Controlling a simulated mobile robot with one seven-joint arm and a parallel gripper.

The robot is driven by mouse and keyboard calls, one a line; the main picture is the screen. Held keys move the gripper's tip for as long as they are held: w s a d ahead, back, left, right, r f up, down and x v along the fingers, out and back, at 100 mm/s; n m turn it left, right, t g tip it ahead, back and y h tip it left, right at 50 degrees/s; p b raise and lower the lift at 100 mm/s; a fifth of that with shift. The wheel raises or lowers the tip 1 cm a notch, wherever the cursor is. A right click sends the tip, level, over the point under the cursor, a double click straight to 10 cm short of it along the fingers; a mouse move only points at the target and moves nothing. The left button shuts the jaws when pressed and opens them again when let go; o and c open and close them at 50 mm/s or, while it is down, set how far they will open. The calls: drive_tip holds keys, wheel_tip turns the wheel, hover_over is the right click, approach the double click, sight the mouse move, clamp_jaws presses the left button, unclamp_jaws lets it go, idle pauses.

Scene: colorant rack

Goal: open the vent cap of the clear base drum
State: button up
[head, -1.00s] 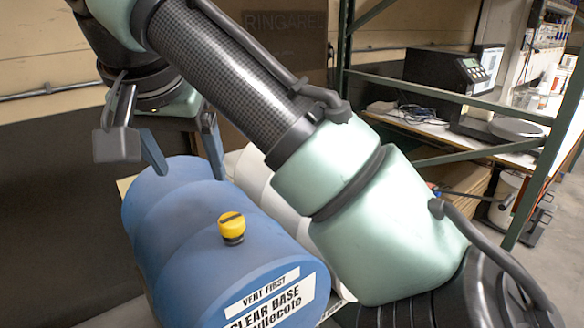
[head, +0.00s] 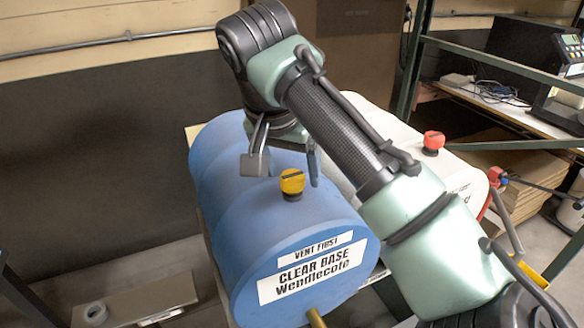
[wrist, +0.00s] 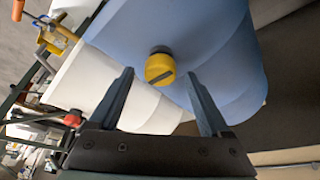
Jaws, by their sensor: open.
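The clear base drum (head: 285,235) is a blue drum lying on its side, with labels "VENT FIRST" and "CLEAR BASE Wendlecote" on its front end. It fills the top of the wrist view (wrist: 205,30). Its vent cap (head: 292,184) is yellow with a dark slot, on a black neck on top of the drum. In the wrist view the cap (wrist: 159,70) sits between the fingertip lines, with a gap on each side. My gripper (head: 288,176) is open and empty, pointing down just behind the cap; it also shows in the wrist view (wrist: 159,76). I cannot tell whether it touches the drum.
A white drum with a red cap (head: 433,142) lies right of the blue drum, partly behind my arm. A brass tap (head: 316,318) sticks out of the blue drum's front. A green rack post (head: 411,65) and a bench stand at the right.

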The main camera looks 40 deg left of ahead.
drive_tip(key=shift+w+f, duration=0.15)
drive_tip(key=shift+f, duration=0.1)
clamp_jaws()
idle(0.3)
